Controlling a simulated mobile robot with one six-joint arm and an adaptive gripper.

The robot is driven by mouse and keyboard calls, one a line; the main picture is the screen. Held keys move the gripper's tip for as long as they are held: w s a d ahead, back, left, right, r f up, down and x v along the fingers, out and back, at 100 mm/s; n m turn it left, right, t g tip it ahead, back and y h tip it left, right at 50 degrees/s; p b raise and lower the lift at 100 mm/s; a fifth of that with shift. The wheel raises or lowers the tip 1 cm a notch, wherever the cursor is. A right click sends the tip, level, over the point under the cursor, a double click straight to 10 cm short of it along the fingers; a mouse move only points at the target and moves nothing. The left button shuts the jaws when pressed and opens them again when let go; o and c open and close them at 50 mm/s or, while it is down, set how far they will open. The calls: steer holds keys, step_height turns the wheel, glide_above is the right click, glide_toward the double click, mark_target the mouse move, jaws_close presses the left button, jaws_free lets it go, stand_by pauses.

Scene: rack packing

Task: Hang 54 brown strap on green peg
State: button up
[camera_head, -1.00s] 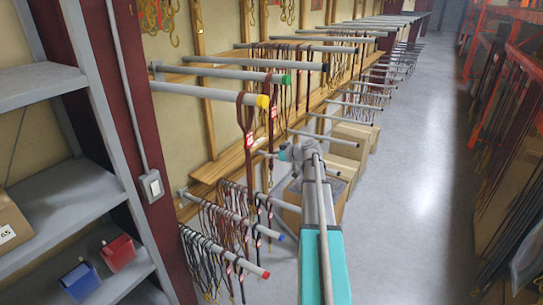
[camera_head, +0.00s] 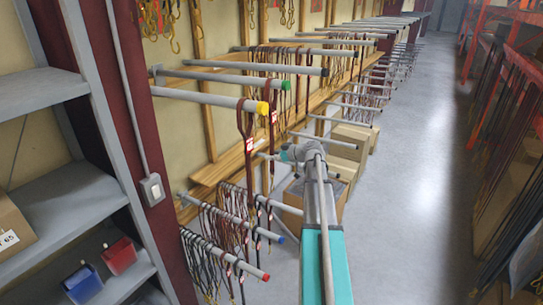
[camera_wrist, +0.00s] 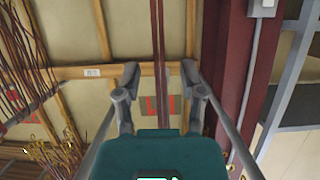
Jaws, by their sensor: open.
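The green-tipped peg (camera_head: 285,85) sticks out from the wall in the head view, between a yellow-tipped and a black-tipped peg. A dark brown strap (camera_head: 272,140) with a red-and-white tag hangs at the green peg's end. A similar strap (camera_head: 249,165) hangs near the yellow tip. I cannot read the tag numbers. My gripper (camera_head: 287,154) is below and right of these pegs; its fingers are small there. In the wrist view my gripper (camera_wrist: 160,73) is open. Brown straps (camera_wrist: 157,45) show between the fingers, with red tags lower down; I see no grip on them.
The yellow-tipped peg (camera_head: 262,108) is nearest of the upper pegs. Lower pegs with blue (camera_head: 281,239) and red (camera_head: 265,277) tips hold many straps. Cardboard boxes (camera_head: 315,200) stand under the pegs. A grey shelf (camera_head: 60,205) is at left. The aisle floor at right is clear.

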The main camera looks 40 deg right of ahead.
steer(key=s+d+r, duration=0.1)
steer(key=s+d, duration=0.4)
steer(key=s, duration=0.7)
steer(key=s+d+f+b, duration=0.1)
steer(key=s+f+b, duration=0.1)
steer(key=f+b, duration=1.1)
steer(key=s+d+f+b, duration=0.1)
steer(key=s+f+b, duration=0.1)
steer(key=f+b, duration=1.2)
steer(key=shift+f, duration=0.35)
stand_by(0.3)
stand_by(0.6)
steer(key=w+a+f+g, duration=0.2)
steer(key=a, duration=0.5)
steer(key=w+a+f+g, duration=0.2)
steer(key=a, duration=0.6)
steer(key=s+a+f+m+g+h, duration=0.1)
steer(key=s+a+f+g, duration=0.1)
steer(key=a, duration=0.9)
steer(key=s+a+f+m+g+h, duration=0.2)
steer(key=s+a, duration=0.3)
steer(key=a, duration=0.6)
steer(key=s+a+f+m+g+h, duration=0.1)
steer(key=s+a+f+g+h, duration=0.1)
steer(key=a, duration=0.8)
steer(key=shift+s+a+f+m+g, duration=0.35)
steer(key=shift+s+f+g, duration=0.4)
steer(key=shift+g, duration=0.55)
